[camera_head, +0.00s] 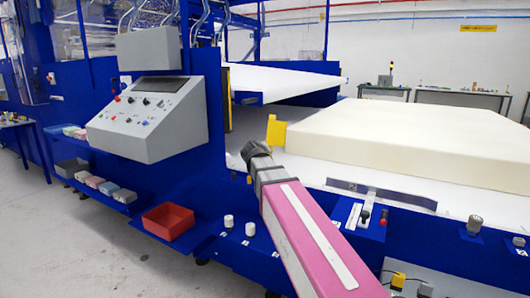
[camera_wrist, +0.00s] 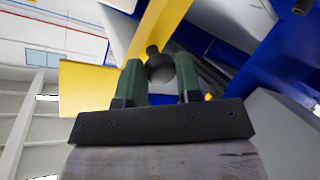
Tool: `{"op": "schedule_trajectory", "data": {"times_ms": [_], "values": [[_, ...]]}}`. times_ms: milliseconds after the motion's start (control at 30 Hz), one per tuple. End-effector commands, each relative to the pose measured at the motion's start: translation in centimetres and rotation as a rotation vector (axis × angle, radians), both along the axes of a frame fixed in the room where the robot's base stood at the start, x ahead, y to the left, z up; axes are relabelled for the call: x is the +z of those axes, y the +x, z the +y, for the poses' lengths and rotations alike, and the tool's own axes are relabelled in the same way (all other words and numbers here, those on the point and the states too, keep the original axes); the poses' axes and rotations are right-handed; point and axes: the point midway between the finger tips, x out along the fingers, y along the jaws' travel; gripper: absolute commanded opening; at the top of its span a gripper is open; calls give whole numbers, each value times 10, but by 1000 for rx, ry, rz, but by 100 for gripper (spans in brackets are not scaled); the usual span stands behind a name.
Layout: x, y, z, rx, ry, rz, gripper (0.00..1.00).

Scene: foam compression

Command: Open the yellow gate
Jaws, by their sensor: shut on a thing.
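The yellow gate shows in the head view as a small yellow plate (camera_head: 276,131) just beyond my gripper (camera_head: 255,149), at the left of the foam block. In the wrist view a broad yellow panel (camera_wrist: 88,88) is at left and a yellow bar (camera_wrist: 161,27) runs up from the centre. My gripper also shows in the wrist view (camera_wrist: 160,72), its two green fingers on either side of a round black knob (camera_wrist: 158,66). It is shut on this knob. How the knob joins the gate is hard to see.
A large cream foam block (camera_head: 420,140) lies on the bed at right. A grey control console (camera_head: 150,115) stands at left, with a red bin (camera_head: 168,221) below it. White knobs and levers line the blue front edge. The floor at lower left is clear.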

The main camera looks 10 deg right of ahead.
Motion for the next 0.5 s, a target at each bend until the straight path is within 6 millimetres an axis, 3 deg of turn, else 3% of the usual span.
{"op": "schedule_trajectory", "data": {"times_ms": [33, 500], "values": [[-7, -6, 5, 0, 13, 12, 0], [-19, -22, 21, 2, 14, 10, 0]]}}
